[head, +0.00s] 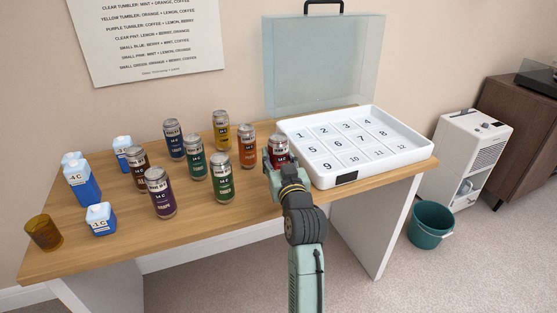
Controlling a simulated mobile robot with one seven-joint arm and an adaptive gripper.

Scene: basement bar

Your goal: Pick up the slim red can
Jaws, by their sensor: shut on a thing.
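The slim red can (279,148) stands upright near the left edge of the white numbered case, at the right end of a group of cans. My gripper (277,163) reaches in from the front and is shut on the red can. The gripper and wrist hide the can's lower part, so I cannot tell whether its base touches the table. The silver top and dark red upper body show above the fingers.
An orange can (247,151) stands close on the left, with several other cans beyond. The open white case (347,181) is close on the right, its clear lid (322,65) raised. Blue-and-white jugs (101,219) and an amber tumbler (44,232) stand at left on the wooden table (240,218).

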